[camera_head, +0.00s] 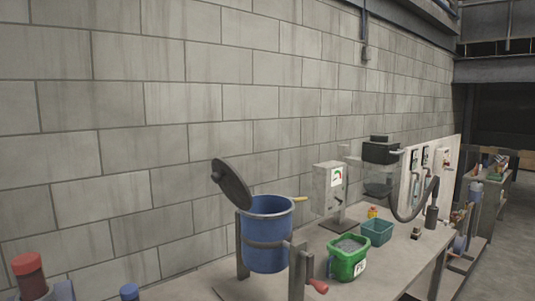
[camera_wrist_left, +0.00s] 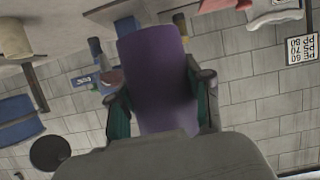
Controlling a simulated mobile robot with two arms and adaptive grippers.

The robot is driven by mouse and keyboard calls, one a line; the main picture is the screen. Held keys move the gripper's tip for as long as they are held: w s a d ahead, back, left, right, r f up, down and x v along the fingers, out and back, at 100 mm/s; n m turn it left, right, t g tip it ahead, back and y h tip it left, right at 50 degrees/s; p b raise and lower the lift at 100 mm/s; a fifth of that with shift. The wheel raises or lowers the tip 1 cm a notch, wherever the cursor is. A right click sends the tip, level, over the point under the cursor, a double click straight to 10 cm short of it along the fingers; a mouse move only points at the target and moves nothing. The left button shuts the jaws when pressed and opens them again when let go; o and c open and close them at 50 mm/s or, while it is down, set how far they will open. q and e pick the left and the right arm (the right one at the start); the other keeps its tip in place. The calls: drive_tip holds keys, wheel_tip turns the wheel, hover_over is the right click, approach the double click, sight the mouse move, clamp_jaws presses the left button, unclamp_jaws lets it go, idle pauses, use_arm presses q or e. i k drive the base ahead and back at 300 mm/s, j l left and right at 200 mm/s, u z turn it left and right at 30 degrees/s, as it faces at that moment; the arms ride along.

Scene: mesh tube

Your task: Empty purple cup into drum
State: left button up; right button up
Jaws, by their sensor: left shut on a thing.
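The purple cup (camera_wrist_left: 155,75) fills the middle of the left wrist view, between the fingers of my left gripper (camera_wrist_left: 160,100), which is shut on it. The cup's opening and contents are not visible. A blue drum (camera_head: 266,245) hangs in a grey frame on the bench in the head view. Its dark round lid (camera_head: 232,184) stands tilted up at the drum's left, so the top looks open. Neither gripper shows in the head view.
A green bucket (camera_head: 348,268) with grey contents stands right of the drum, and a teal bin (camera_head: 377,232) behind it. A grey boxy machine (camera_head: 329,190) stands on the bench (camera_head: 395,258). A block wall (camera_head: 200,110) runs behind. A red-capped container (camera_head: 30,275) is at lower left.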

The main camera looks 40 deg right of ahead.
sight(266, 232)
drive_tip(key=k+l, duration=0.1)
drive_tip(key=l, duration=1.3)
drive_tip(key=k+z, duration=0.05)
drive_tip(key=k, duration=0.05)
